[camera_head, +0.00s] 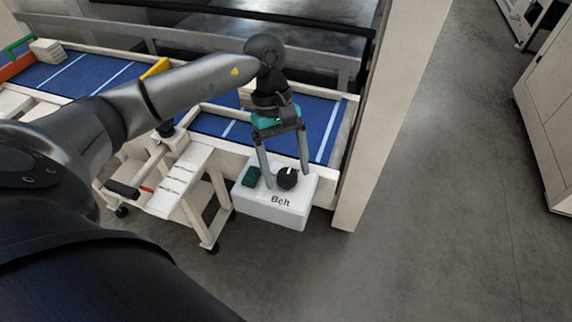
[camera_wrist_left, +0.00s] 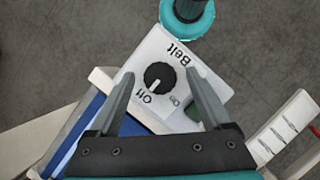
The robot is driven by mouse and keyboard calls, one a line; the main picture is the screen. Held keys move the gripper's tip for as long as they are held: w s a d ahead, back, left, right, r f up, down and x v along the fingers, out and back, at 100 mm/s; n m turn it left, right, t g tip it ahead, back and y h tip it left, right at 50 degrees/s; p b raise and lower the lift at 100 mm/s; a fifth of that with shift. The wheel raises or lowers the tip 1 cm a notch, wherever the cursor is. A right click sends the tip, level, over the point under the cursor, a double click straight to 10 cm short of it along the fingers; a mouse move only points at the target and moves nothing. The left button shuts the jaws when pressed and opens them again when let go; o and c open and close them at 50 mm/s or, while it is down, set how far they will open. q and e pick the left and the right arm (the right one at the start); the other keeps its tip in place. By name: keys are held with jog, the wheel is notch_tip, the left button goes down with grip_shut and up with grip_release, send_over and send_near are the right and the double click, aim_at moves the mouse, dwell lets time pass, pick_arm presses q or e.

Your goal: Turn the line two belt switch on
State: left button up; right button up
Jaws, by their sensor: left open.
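The white belt switch box (camera_head: 272,209) is mounted at the front edge of the blue conveyor, with "Belt" written on it. Its black round knob (camera_head: 287,179) sits on top beside a dark green button (camera_head: 251,176). In the left wrist view the knob (camera_wrist_left: 159,77) has a white mark pointing toward "Off"; "On" is printed to the right of that. My left gripper (camera_head: 287,177) is open and points down over the box. Its fingers stand on either side of the knob, with visible gaps in the left wrist view (camera_wrist_left: 159,74). My right gripper is out of view.
The blue conveyor (camera_head: 205,124) lies behind the box, with a cream post (camera_head: 376,130) close to its right. A small wheeled cart (camera_head: 181,178) stands to the left. A teal and black round object (camera_wrist_left: 187,17) shows beyond the box. Open floor (camera_head: 440,220) lies to the right.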

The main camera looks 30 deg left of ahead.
pick_arm(q)
grip_shut()
dwell(0.6)
